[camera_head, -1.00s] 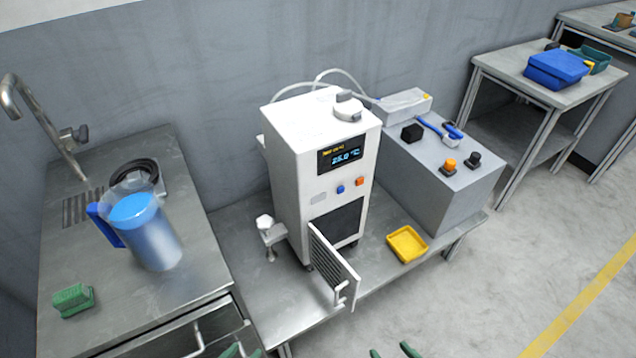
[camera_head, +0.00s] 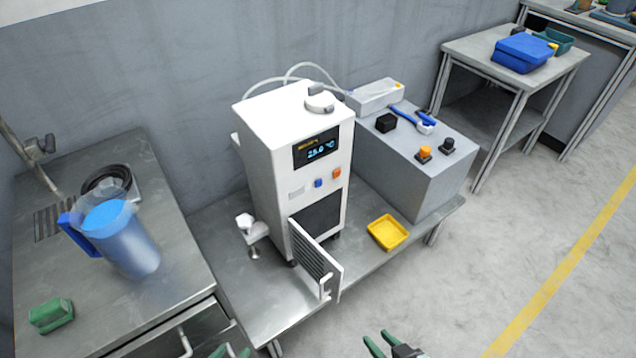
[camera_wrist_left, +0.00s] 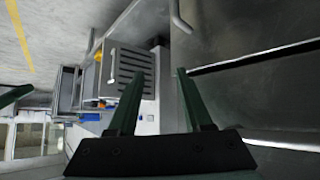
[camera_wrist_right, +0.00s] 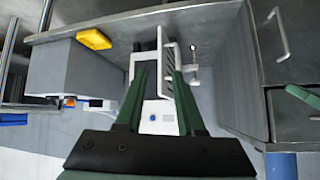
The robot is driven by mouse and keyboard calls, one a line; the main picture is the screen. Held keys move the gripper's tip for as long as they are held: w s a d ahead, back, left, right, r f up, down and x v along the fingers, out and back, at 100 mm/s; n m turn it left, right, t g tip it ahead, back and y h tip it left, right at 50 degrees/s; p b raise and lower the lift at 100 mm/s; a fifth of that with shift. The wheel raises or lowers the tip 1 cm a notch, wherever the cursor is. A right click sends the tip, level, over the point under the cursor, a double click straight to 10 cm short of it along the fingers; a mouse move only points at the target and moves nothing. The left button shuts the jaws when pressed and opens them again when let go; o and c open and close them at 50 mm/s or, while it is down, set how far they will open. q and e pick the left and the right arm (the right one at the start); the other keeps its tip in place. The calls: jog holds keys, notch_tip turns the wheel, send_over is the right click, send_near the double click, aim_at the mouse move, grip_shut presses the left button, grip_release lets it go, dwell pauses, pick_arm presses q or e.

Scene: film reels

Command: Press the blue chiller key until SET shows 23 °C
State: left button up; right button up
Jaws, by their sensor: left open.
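The white chiller (camera_head: 265,165) stands on the steel bench, its grille door swung open. Its dark display (camera_head: 318,150) shows blue digits that look like 25.0 °C; the small orange line above them is too small to read. The blue key (camera_head: 318,183) is on the front below the display, left of the orange key (camera_head: 336,174). My left gripper (camera_head: 230,351) is open and empty at the bottom edge, low in front of the chiller. My right gripper (camera_head: 380,342) is open and empty at the bottom, right of the open door. Both are apart from the keys.
The open grille door (camera_head: 318,265) juts out below the keys. A yellow tray (camera_head: 388,233) lies on the bench at right, beside a grey box (camera_head: 415,175) with knobs. A blue-handled jug (camera_head: 125,240) and a green sponge (camera_head: 51,315) are on the left counter.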

grip_shut()
dwell(1.2)
